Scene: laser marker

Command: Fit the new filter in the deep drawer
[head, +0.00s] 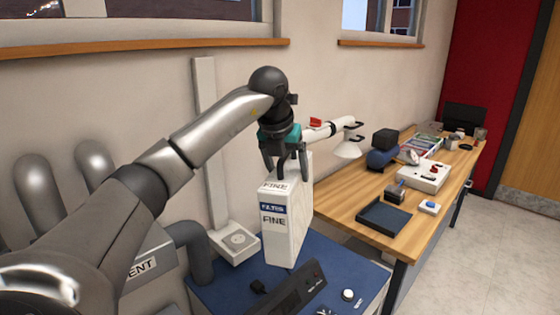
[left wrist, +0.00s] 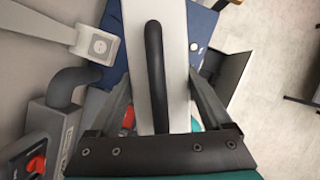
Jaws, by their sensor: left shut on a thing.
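The filter (head: 287,230) is a tall white box with a blue label reading FILTER and the word FINE. My left gripper (head: 286,172) is shut on its top, and the filter hangs upright in front of the wall, over or near a blue-topped cabinet (head: 220,292). In the left wrist view the filter (left wrist: 178,80) has a black handle (left wrist: 154,70) along it, between my fingers. A grey open-looking part (left wrist: 229,76) shows beside the blue top; I cannot tell whether it is the deep drawer. My right gripper is not in view.
A black control unit (head: 290,291) and a white button (head: 348,295) are on the blue top. A white extraction hood (head: 348,149) is behind the filter. A wooden bench (head: 345,200) at right holds a dark tray (head: 384,217) and several devices. Grey pipes (head: 187,245) stand left.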

